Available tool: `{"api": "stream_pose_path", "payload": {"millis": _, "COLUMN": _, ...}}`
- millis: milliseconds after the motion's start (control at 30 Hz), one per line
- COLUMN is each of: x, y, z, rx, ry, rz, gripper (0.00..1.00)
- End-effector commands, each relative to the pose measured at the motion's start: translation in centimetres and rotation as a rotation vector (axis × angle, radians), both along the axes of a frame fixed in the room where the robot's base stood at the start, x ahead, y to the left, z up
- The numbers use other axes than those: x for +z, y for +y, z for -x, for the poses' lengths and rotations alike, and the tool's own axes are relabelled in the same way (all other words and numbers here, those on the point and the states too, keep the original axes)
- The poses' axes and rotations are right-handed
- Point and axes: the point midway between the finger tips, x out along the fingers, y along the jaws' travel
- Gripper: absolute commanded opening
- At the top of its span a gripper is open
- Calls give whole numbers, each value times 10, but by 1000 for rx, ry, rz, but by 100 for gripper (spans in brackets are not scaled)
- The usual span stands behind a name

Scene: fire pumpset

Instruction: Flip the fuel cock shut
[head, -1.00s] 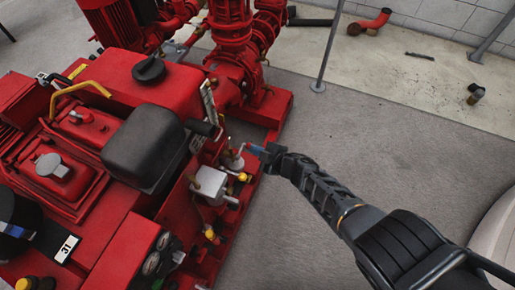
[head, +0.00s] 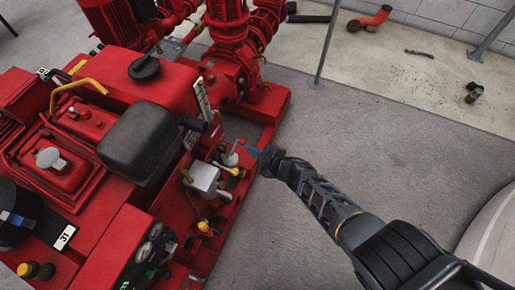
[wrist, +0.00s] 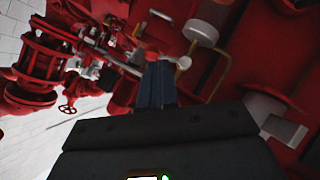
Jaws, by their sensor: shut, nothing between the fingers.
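A small red lever (head: 241,141), which looks like the fuel cock's handle, shows at the right side of the red engine in the head view, beside a white round cup (head: 230,158). My gripper (head: 251,152) has its blue fingers together just to the right of the lever. In the wrist view the shut blue fingers (wrist: 155,82) point in at the engine, with a small red piece (wrist: 152,55) just past their tips. I cannot tell whether they touch it, nor clearly read the lever's position.
A white box (head: 204,177) with brass fittings and a yellow knob (head: 235,171) sit close to my gripper. A black air-cleaner housing (head: 142,143) stands to the left. A grey post (head: 327,45) rises behind.

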Motion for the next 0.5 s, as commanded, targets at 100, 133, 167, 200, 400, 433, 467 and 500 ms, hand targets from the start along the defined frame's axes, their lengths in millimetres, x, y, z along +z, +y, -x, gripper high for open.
{"api": "stream_pose_path", "payload": {"millis": 100, "x": 10, "y": -2, "z": 5, "rx": 0, "ry": 0, "rz": 0, "gripper": 0}}
{"api": "stream_pose_path", "payload": {"millis": 133, "x": 11, "y": -4, "z": 7, "rx": 0, "ry": 0, "rz": 0, "gripper": 0}}
{"api": "stream_pose_path", "payload": {"millis": 167, "x": 12, "y": -6, "z": 8, "rx": -1, "ry": 1, "rz": 0, "gripper": 0}}
{"api": "stream_pose_path", "payload": {"millis": 200, "x": 14, "y": -8, "z": 11, "rx": 0, "ry": 1, "rz": -1, "gripper": 0}}
{"api": "stream_pose_path", "payload": {"millis": 400, "x": 25, "y": -23, "z": 22, "rx": -1, "ry": 1, "rz": 0, "gripper": 0}}
{"api": "stream_pose_path", "payload": {"millis": 433, "x": 28, "y": -25, "z": 24, "rx": -2, "ry": 1, "rz": -1, "gripper": 0}}
{"api": "stream_pose_path", "payload": {"millis": 467, "x": 30, "y": -28, "z": 27, "rx": -2, "ry": 1, "rz": -1, "gripper": 0}}
{"api": "stream_pose_path", "payload": {"millis": 500, "x": 34, "y": -32, "z": 30, "rx": -2, "ry": 1, "rz": -1, "gripper": 0}}
